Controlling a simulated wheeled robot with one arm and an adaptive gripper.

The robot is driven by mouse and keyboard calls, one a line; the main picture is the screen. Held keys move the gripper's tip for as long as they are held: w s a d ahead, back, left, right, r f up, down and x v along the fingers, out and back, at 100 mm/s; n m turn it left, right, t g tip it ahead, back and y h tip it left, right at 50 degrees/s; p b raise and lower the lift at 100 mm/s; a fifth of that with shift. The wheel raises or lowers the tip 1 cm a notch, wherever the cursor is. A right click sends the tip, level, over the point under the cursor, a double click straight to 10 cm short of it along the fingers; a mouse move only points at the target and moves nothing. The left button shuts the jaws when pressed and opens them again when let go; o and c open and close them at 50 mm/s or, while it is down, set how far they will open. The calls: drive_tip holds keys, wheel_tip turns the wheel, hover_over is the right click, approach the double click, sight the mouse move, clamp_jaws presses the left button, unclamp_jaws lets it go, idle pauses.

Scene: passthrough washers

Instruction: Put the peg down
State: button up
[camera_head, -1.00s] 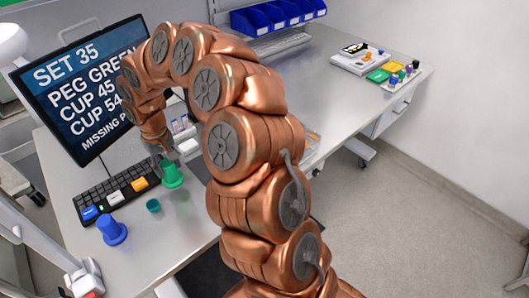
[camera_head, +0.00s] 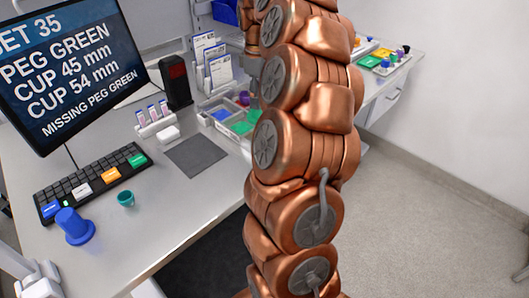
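My gripper is mostly hidden behind my copper arm; only a grey part (camera_head: 252,72) shows at the arm's left edge, above a clear tray (camera_head: 203,118). Whether its fingers are open or shut cannot be seen. A small green patch (camera_head: 254,115) shows beside the arm over the tray; I cannot tell whether it is the peg or whether it is held. The tray has a blue pad (camera_head: 221,114), a green pad (camera_head: 241,127) and a purple-red piece (camera_head: 244,97). The monitor (camera_head: 75,70) reads "MISSING PEG GREEN".
A dark mat (camera_head: 195,155) lies bare. A black device (camera_head: 175,83) and card holders (camera_head: 210,65) stand behind. A tray of coloured pieces (camera_head: 385,58) is far right.

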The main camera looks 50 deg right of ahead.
drive_tip(key=shift+s+d, duration=0.45)
drive_tip(key=shift+s, duration=0.15)
drive_tip(key=shift+f+p, duration=1.1)
drive_tip(key=shift+f, duration=3.75)
drive_tip(key=shift+f, duration=0.2)
drive_tip(key=o, duration=1.1)
drive_tip(key=shift+o, duration=0.2)
drive_tip(key=shift+r, duration=0.1)
